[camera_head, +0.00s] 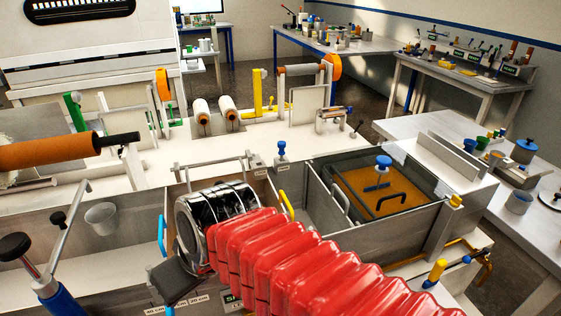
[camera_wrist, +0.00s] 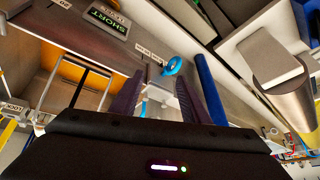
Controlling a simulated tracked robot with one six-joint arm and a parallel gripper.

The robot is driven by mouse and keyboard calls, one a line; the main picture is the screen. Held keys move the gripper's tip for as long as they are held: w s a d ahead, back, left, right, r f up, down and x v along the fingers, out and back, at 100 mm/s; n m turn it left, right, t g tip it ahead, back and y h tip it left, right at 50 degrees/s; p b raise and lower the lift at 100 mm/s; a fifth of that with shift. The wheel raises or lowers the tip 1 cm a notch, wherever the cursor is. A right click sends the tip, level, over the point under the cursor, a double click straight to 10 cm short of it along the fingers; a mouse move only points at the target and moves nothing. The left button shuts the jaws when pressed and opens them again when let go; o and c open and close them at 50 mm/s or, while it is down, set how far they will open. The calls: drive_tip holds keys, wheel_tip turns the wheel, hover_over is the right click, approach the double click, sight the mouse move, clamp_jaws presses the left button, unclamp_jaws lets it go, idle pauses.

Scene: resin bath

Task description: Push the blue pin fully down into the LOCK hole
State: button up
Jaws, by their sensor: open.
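A blue round-headed pin (camera_head: 281,148) stands upright on the white top edge behind the bath, with small labels near it. I cannot tell how deep it sits. In the wrist view a small label (camera_wrist: 13,106) at the left edge seems to read LOCK; its hole is not clearly visible. My gripper (camera_head: 176,280) is low and left of the pin, well apart from it, by the front wall of the bath. In the wrist view my gripper (camera_wrist: 158,95) has its two dark fingers apart with nothing held between them. A blue loop handle (camera_wrist: 172,66) shows beyond them.
A resin bath (camera_head: 325,205) with orange liquid and another blue knob (camera_head: 383,161) is right of my red-sleeved arm. A lever with a black knob (camera_head: 14,246) and a grey cup (camera_head: 101,217) are at left. Rollers (camera_head: 229,112) stand behind the pin.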

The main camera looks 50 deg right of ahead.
drive_tip(key=w+a+r+t+y, duration=0.1)
drive_tip(key=w+r+t+y, duration=0.2)
drive_tip(key=w+r+y, duration=0.55)
drive_tip(key=w+d+r+t+h, duration=0.2)
drive_tip(key=w+d+r+t, duration=0.5)
drive_tip(key=d, duration=0.3)
drive_tip(key=s+d+f+h, duration=0.2)
drive_tip(key=d+f+h, duration=0.1)
drive_tip(key=d, duration=0.7)
drive_tip(key=s+d+f+m+g+h, duration=0.1)
drive_tip(key=s+d+f+h, duration=0.2)
drive_tip(key=d, duration=0.8)
drive_tip(key=s+d+f+h, duration=0.3)
drive_tip(key=d, duration=0.8)
drive_tip(key=shift+g, duration=0.3)
